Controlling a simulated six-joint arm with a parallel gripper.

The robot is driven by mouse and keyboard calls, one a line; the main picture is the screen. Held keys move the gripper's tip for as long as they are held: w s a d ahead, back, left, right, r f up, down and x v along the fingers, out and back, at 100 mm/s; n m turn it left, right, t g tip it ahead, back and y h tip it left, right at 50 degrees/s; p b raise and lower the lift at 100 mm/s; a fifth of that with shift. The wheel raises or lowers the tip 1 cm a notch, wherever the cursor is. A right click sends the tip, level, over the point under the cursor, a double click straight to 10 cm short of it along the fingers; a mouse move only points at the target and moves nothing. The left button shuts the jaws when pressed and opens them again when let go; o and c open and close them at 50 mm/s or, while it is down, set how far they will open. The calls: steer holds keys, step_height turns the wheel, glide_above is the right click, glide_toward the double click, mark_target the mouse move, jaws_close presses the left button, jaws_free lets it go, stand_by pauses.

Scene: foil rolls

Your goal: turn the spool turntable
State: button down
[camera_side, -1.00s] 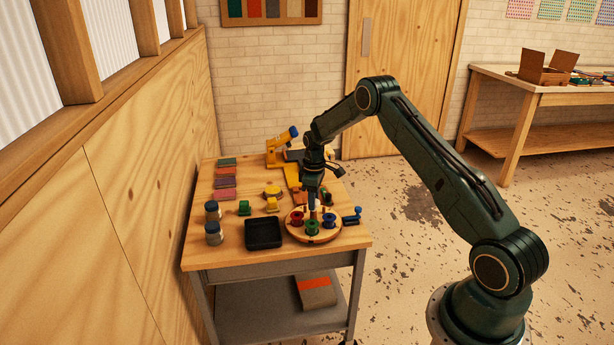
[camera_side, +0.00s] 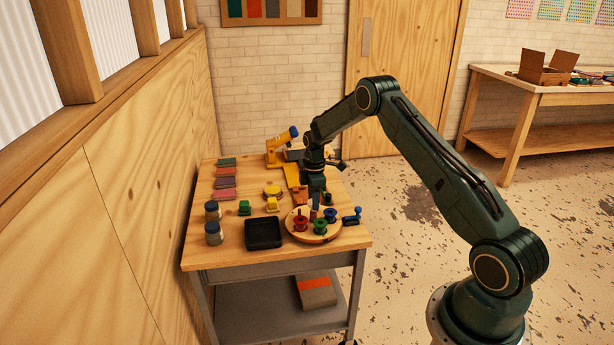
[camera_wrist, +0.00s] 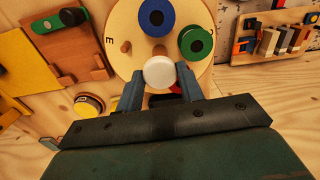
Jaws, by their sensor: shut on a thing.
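The round wooden spool turntable (camera_side: 300,237) sits at the front right of the bench. It carries a red spool (camera_side: 301,223) at left, a green spool (camera_side: 320,228) at front and a blue spool (camera_side: 331,215) at right. My gripper (camera_side: 315,207) points down over its middle. The red spool is mostly hidden behind the fingers.
A black tray (camera_side: 263,246) lies left of the turntable. Two jars (camera_side: 213,232) stand near the bench's left edge. A blue-knobbed item (camera_side: 352,216) sits close to the turntable's right. A yellow device (camera_side: 278,152) stands at the back. Swatches (camera_side: 225,183) line the left side.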

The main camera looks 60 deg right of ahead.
steer(key=shift+n, duration=0.6)
steer(key=c, duration=0.9)
jaws_free()
steer(key=shift+r, duration=0.1)
step_height(320, 180, up, 14)
stand_by(0.3)
